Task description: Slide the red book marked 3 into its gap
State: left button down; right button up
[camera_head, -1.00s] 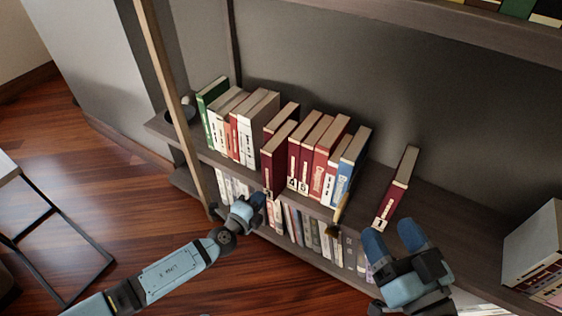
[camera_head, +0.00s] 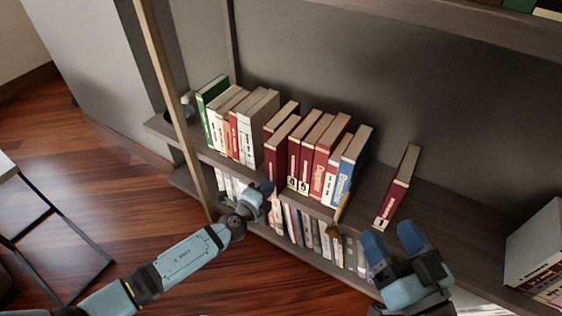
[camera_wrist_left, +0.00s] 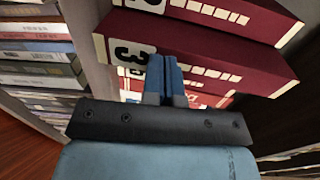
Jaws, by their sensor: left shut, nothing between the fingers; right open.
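The dark red book marked 3 (camera_head: 278,152) stands upright in the shelf row and juts out beyond its neighbours. Its spine and number label show in the left wrist view (camera_wrist_left: 215,62). My left gripper (camera_head: 267,187) is shut and empty at the lower end of that spine. In the wrist view its fingertips (camera_wrist_left: 163,62) are at the spine just beside the label; I cannot tell whether they touch. Another dark red book (camera_head: 289,109) stands set deeper, left of the book marked 3. My right gripper (camera_head: 392,236) is open and empty in front of the shelf.
Red books marked 4 and 5 (camera_head: 303,150) and a blue book (camera_head: 353,160) stand to the right. A red book marked 1 (camera_head: 398,190) stands apart. A brush-like object (camera_head: 340,215) hangs at the shelf edge. More books fill the lower shelf (camera_head: 310,230).

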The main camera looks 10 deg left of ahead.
pick_arm(q)
jog(key=shift+x, duration=1.25)
jog(key=shift+w+r+b, duration=0.15)
jog(key=shift+b, duration=0.15)
jog(key=shift+b+x, duration=0.4)
jog(key=shift+x, duration=1)
jog(key=shift+v, duration=2.1)
